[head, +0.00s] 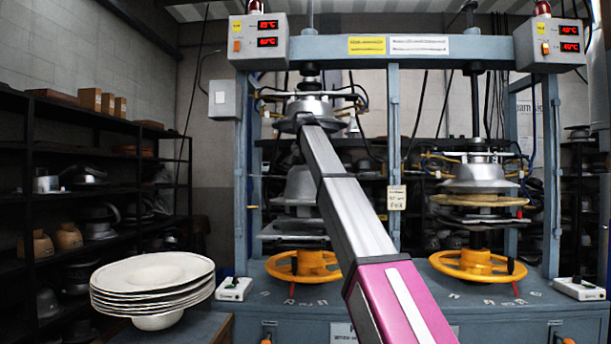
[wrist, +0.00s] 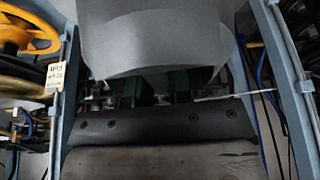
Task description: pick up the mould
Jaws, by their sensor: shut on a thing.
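In the wrist view the mould (wrist: 155,40) is a large, smooth grey form filling the top middle of the picture. My gripper (wrist: 165,88) is shut on its near edge. The dark finger parts run up to the mould, and the contact itself is shadowed and partly covered. In the head view a silver domed form (head: 299,186) shows between the plates of the left press station, partly behind my arm. My gripper is hidden there behind the arm, so I cannot tell its exact place from that view.
The press frame (head: 393,150) has blue posts close on both sides of my arm. A yellow handwheel (head: 303,266) sits below the left station, another (head: 477,264) below the right. A stack of white hat forms (head: 152,273) stands at front left. Hoses hang around the upper die (head: 322,106).

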